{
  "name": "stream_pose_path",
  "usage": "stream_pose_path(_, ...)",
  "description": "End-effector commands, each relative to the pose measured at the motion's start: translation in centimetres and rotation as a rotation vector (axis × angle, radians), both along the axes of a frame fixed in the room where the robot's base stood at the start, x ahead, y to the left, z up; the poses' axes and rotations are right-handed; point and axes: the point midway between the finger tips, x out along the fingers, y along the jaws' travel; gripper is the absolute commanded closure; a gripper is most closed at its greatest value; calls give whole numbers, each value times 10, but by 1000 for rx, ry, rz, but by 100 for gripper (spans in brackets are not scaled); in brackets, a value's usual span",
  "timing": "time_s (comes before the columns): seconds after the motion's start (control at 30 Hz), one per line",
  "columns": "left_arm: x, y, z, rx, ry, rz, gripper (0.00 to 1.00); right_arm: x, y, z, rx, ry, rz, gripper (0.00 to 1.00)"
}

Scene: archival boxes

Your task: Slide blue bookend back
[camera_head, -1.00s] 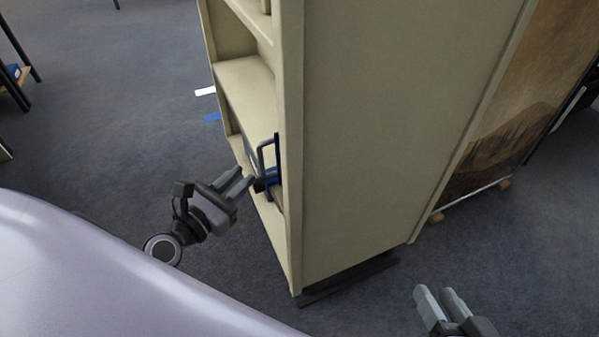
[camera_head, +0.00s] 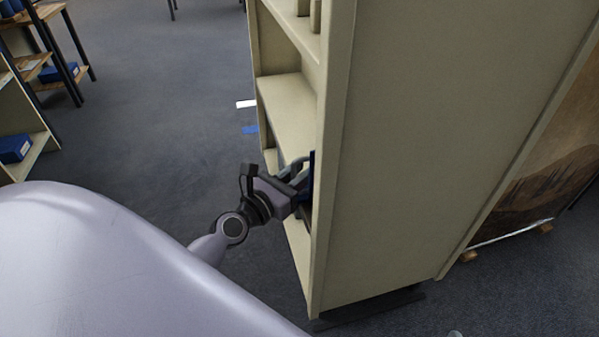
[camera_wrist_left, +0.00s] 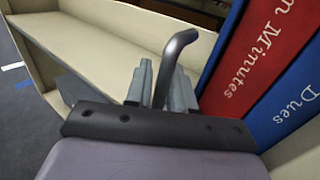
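The blue bookend (camera_head: 311,176) stands on a lower shelf by the near side panel, mostly hidden by the panel and my gripper. In the left wrist view its upright blue edge (camera_wrist_left: 223,45) stands beside a red box (camera_wrist_left: 255,65) lettered "Minutes". A grey bent handle (camera_wrist_left: 172,58) rises in front of it. My left gripper (camera_head: 297,176) is at the handle. In the wrist view its fingers (camera_wrist_left: 161,90) flank the handle closely; whether they press on it is unclear. Only a tip of my right gripper (camera_head: 455,334) shows at the bottom edge.
The beige shelf unit (camera_head: 425,140) fills the right side. A blue box (camera_wrist_left: 287,100) lettered "Dues" stands right of the red one. The shelf (camera_wrist_left: 110,45) left of the handle is bare. Open carpet (camera_head: 160,110) lies to the left.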

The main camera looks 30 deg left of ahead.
Motion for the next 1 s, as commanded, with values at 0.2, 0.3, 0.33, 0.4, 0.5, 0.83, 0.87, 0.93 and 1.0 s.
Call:
stream_pose_path(0.2,2,-1,0,0,1,0,77,0,0,0,0,0,-1,57)
stream_pose_path(0.3,2,0,0,0,1,0,80,0,0,0,0,0,-1,57)
stream_pose_path(0.33,2,0,0,0,1,0,90,0,0,0,0,0,-1,57)
stream_pose_path(0.4,2,0,0,0,1,0,100,0,0,0,0,0,-1,57)
stream_pose_path(0.5,2,0,0,0,1,0,100,0,0,0,0,0,-1,57)
stream_pose_path(0.83,35,38,-4,5,-1,1,100,-1,7,-15,51,16,15,57)
stream_pose_path(0.87,41,44,-4,5,-1,1,100,-1,8,-16,54,13,18,57)
stream_pose_path(0.93,51,57,-5,5,0,2,100,0,10,-15,59,-1,21,57)
stream_pose_path(1.0,62,70,-4,4,0,1,100,1,10,-13,59,-25,21,57)
